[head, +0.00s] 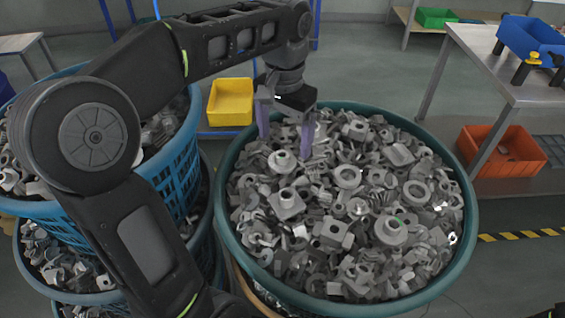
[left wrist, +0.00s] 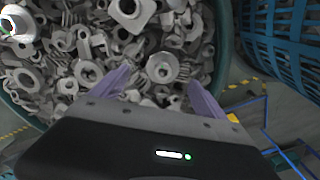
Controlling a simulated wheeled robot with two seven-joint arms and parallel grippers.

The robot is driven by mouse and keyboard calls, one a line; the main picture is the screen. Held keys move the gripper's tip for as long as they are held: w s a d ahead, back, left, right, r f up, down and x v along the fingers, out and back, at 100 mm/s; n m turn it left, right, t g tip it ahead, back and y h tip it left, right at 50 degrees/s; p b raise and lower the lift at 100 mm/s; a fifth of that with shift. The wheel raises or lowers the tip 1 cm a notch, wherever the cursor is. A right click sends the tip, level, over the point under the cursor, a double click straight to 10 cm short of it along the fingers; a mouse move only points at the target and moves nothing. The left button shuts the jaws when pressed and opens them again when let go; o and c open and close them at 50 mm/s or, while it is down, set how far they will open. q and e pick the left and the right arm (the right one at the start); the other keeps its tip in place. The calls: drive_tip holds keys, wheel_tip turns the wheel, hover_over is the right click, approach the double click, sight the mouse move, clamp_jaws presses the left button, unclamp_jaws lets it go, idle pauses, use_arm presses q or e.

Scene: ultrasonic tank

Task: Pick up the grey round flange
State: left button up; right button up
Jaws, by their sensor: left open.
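Several grey round flanges lie among grey metal parts heaped in a large teal basket (head: 232,245). One flange with a raised hub (head: 282,161) lies just below my left gripper (head: 286,145). In the left wrist view a round flange (left wrist: 162,67) shows between the tips of my left gripper (left wrist: 157,78). The gripper points down, open and empty, with its purple fingers low over the heap at the basket's far left. I cannot tell whether the fingertips touch any parts. Other round flanges (head: 391,230) lie farther right. My right gripper is not in view.
Blue baskets (head: 180,170) of similar parts stand at the left, partly behind my arm. A yellow bin (head: 230,101) is behind the basket. An orange bin (head: 502,151) sits under the metal table (head: 490,60) at right, which carries a blue bin (head: 530,38).

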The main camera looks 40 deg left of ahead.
sight(282, 151)
use_arm(q)
drive_tip(key=shift+a+f+p, duration=0.15)
drive_tip(key=shift+f+p, duration=0.2)
drive_tip(key=shift+f, duration=0.95)
drive_tip(key=shift+a+f+p, duration=0.15)
drive_tip(key=shift+f+p, duration=0.15)
drive_tip(key=shift+f, duration=0.95)
drive_tip(key=c, duration=1.5)
